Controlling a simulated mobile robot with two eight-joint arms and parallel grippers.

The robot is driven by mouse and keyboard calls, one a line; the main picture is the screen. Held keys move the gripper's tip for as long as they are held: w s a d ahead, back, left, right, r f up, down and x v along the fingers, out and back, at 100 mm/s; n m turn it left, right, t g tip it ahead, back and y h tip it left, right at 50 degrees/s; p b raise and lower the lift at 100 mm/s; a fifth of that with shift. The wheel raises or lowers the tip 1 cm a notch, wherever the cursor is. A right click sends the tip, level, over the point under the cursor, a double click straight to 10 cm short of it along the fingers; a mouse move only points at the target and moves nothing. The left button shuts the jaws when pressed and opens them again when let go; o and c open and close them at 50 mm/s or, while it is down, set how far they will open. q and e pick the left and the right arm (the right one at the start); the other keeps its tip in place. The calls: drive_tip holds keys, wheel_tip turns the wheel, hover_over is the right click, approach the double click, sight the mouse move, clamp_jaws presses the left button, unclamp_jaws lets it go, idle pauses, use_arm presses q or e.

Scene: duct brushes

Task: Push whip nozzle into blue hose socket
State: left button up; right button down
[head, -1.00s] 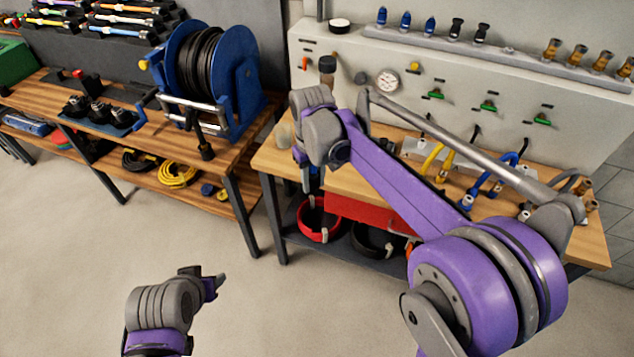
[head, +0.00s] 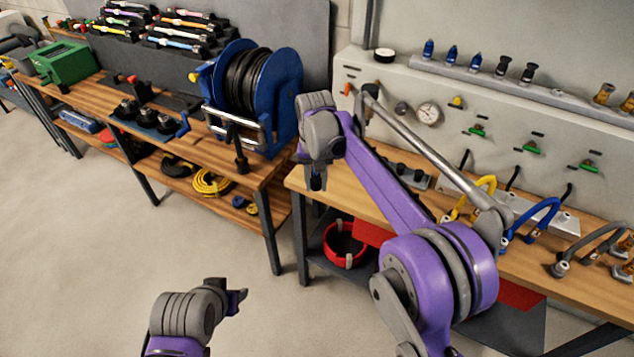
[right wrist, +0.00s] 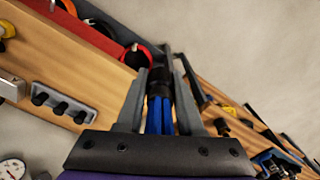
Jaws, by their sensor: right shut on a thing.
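My right gripper (head: 317,186) hangs pointing down near the left end of the right workbench (head: 340,188). In the right wrist view its fingers (right wrist: 160,80) are shut on a blue nozzle with a black end (right wrist: 159,118), which I take for the whip nozzle. The blue hose (head: 545,212) arches over the right part of that bench, well apart from the right gripper. Its socket end is too small to make out clearly. My left gripper (head: 238,297) is low in the head view over bare floor; its finger opening is unclear.
A blue hose reel (head: 285,90) stands on the left bench, close left of my right gripper. Yellow (head: 482,186) and grey (head: 597,240) hoses flank the blue one. A panel with a gauge (head: 428,113) rises behind. A red ring (head: 345,245) lies on the lower shelf.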

drive_tip(key=shift+s+d+f+n, duration=0.15)
drive_tip(key=shift+f+n, duration=0.35)
drive_tip(key=shift+n, duration=0.2)
drive_tip(key=s+d+f+n, duration=0.1)
drive_tip(key=f+n, duration=0.4)
drive_tip(key=n, duration=0.3)
drive_tip(key=s+d+f+n, duration=0.2)
drive_tip(key=f+n, duration=0.3)
drive_tip(key=n, duration=0.2)
drive_tip(key=shift+d+n, duration=0.3)
drive_tip(key=shift+n, duration=0.1)
drive_tip(key=shift+f, duration=0.1)
drive_tip(key=s+d+f+m, duration=0.2)
drive_tip(key=s+d+m, duration=0.2)
drive_tip(key=d+m, duration=0.3)
drive_tip(key=s+d+f+m, duration=0.3)
drive_tip(key=d+m, duration=0.3)
drive_tip(key=m, duration=0.4)
drive_tip(key=shift+s+d+f, duration=0.3)
drive_tip(key=shift+s+d, duration=0.1)
drive_tip(key=shift+s, duration=0.1)
